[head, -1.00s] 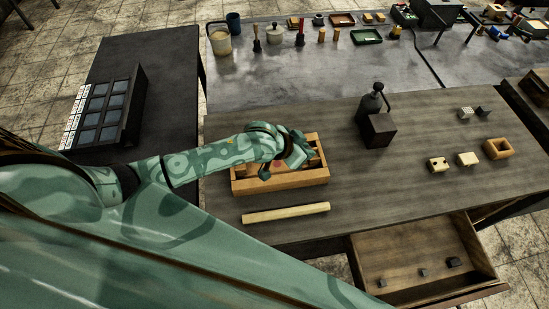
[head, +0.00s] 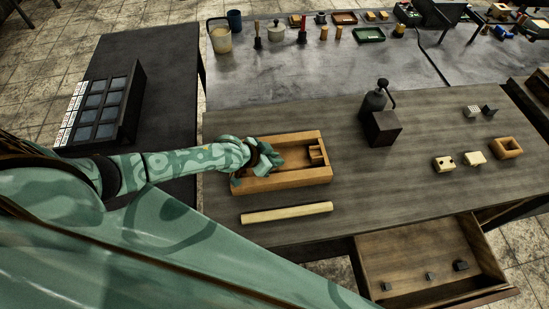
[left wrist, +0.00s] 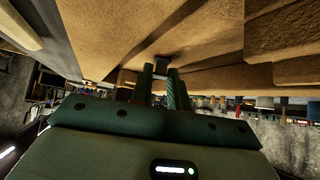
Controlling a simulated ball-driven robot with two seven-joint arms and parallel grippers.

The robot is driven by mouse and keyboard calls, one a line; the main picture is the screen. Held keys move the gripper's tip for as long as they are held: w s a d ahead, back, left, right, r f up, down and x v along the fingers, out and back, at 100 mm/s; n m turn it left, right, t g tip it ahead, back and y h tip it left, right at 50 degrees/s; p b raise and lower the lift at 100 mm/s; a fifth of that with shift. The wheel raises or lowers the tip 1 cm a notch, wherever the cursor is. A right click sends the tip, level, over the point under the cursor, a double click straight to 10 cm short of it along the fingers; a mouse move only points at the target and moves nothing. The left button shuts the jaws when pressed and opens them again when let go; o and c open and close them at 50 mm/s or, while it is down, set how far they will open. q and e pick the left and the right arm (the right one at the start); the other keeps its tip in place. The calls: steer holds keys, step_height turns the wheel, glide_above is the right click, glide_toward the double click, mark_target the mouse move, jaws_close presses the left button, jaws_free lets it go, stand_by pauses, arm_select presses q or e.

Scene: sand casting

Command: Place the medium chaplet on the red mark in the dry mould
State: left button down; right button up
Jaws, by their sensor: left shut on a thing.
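The dry mould is an open wooden box (head: 318,176) on the wooden bench, with sand-coloured faces inside (left wrist: 150,25) in the left wrist view. My left gripper (head: 272,158) is at the left part of this box, over its inside. In the left wrist view its two fingers (left wrist: 161,80) are shut on a small dark grey block, the chaplet (left wrist: 161,68), close to the sand. In the head view the chaplet is hidden by the gripper. I cannot make out the red mark now. My right gripper is not in view.
A pale wooden bar (head: 287,213) lies in front of the box. An open drawer (head: 405,260) at the lower right holds small dark blocks. A dark box with a handled top (head: 381,128) stands behind to the right. The bench between is clear.

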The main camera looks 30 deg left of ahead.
arm_select(q)
steer(key=shift+f, duration=0.1)
steer(key=c, duration=1.7)
jaws_free()
steer(key=o, duration=0.4)
steer(key=shift+c, duration=0.2)
steer(key=shift+s+a+r, duration=0.1)
steer(key=shift+r, duration=0.15)
steer(key=p+v, duration=0.3)
steer(key=v, duration=0.8)
steer(key=shift+s+r, duration=0.25)
steer(key=shift+a, duration=0.1)
